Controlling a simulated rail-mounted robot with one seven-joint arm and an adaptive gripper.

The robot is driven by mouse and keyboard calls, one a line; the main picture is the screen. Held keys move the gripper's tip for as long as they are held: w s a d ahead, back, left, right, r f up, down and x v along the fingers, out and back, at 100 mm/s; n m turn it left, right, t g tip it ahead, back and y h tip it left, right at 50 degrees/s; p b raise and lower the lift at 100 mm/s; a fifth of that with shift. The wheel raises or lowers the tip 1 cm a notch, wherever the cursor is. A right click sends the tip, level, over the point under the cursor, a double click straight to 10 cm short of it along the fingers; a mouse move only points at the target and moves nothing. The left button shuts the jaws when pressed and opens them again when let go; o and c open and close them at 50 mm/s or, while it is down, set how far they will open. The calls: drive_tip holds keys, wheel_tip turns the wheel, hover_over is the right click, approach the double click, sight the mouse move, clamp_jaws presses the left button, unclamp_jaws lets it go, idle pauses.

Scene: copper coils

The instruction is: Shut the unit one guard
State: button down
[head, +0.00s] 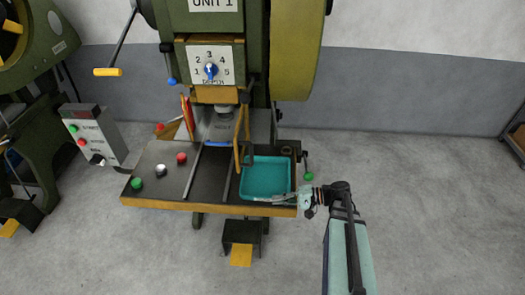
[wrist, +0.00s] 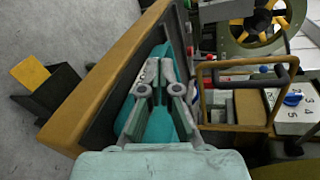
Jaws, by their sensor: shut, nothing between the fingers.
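The unit one press (head: 212,25) stands at the centre back in the head view. Its guard (head: 238,140) is an ochre frame at the right of the die opening, seen nearly edge-on and jutting towards me, so it looks swung open. In the wrist view the guard's ochre frame (wrist: 204,95) and a dark handle bar (wrist: 262,62) show right of the fingers. My gripper (head: 260,199) is shut and empty over the front of the teal tray, in front of and right of the guard, apart from it. The fingers also show in the wrist view (wrist: 163,68).
The teal tray (head: 266,163) lies on the right of the press table (head: 160,165). Several buttons sit on the table's left. A green-knobbed lever (head: 308,174) stands at the right edge. A pedal (head: 241,235) is below.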

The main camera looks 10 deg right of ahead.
drive_tip(key=w+d+r+t+y, duration=0.1)
drive_tip(key=w+d+r+t, duration=0.1)
drive_tip(key=w+d+r, duration=0.3)
drive_tip(key=w+d+r+t, duration=0.1)
drive_tip(key=d+r+t, duration=0.15)
drive_tip(key=r, duration=0.45)
drive_tip(key=p+x, duration=0.6)
drive_tip(key=x, duration=0.7)
drive_tip(key=shift+s+n, duration=0.2)
drive_tip(key=shift+n, duration=0.2)
drive_tip(key=shift+a, duration=0.15)
